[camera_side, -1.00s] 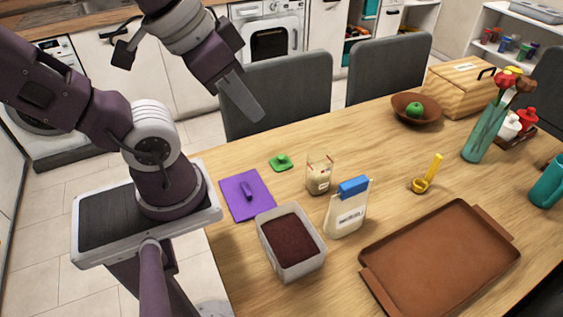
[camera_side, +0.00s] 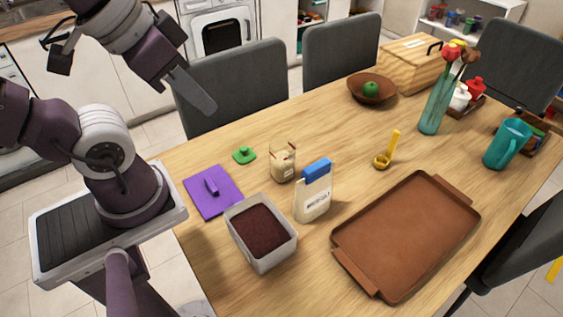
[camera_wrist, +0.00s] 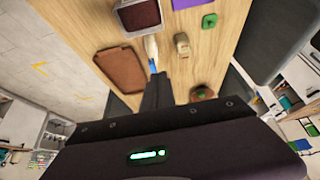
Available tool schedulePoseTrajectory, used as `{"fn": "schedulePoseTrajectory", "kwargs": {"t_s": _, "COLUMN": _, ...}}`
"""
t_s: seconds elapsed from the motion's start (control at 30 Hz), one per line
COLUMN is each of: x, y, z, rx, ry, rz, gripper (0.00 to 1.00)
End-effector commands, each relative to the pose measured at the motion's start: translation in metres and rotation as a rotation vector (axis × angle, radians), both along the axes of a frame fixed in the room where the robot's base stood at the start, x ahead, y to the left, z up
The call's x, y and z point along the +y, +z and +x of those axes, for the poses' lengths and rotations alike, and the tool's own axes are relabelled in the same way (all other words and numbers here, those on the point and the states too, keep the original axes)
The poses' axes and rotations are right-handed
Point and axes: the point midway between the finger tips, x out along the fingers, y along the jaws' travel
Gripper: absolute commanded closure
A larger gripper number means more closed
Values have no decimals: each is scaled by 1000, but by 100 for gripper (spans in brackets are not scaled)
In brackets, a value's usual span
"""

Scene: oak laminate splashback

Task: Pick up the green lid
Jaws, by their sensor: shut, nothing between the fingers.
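The green lid (camera_side: 244,154) lies flat on the table, with a small knob on top, between the purple lid and the glass jar. It also shows in the wrist view (camera_wrist: 209,21). My gripper (camera_side: 207,104) is shut and empty, high above the table's back edge in front of the grey chairs. It is well above and behind the green lid, not touching anything. In the wrist view the shut fingers (camera_wrist: 158,77) point up toward the table.
Near the lid are a purple lid (camera_side: 213,191), a glass jar (camera_side: 282,163), a bag with a blue top (camera_side: 313,192) and a box of dark contents (camera_side: 244,250). A brown tray (camera_side: 405,240) is at the front right. Bare table surrounds the green lid.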

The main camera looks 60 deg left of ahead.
Motion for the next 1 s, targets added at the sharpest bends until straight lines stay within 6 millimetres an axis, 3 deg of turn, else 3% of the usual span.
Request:
{"fn": "schedulePoseTrajectory", "kwargs": {"t_s": 0.07, "x": 0, "y": 0, "z": 0, "rx": 0, "ry": 0, "rz": 0, "gripper": 100}}
{"fn": "schedulePoseTrajectory", "kwargs": {"t_s": 0.47, "x": 0, "y": 0, "z": 0, "rx": 0, "ry": 0, "rz": 0, "gripper": 21}}
{"fn": "schedulePoseTrajectory", "kwargs": {"t_s": 0.8, "x": 3, "y": 0, "z": 4, "rx": 9, "ry": -10, "rz": 19, "gripper": 19}}
{"fn": "schedulePoseTrajectory", "kwargs": {"t_s": 0.87, "x": 11, "y": -3, "z": 18, "rx": 39, "ry": -48, "rz": 74, "gripper": 19}}
{"fn": "schedulePoseTrajectory", "kwargs": {"t_s": 1.0, "x": 57, "y": -26, "z": 79, "rx": 199, "ry": -287, "rz": 297, "gripper": 19}}
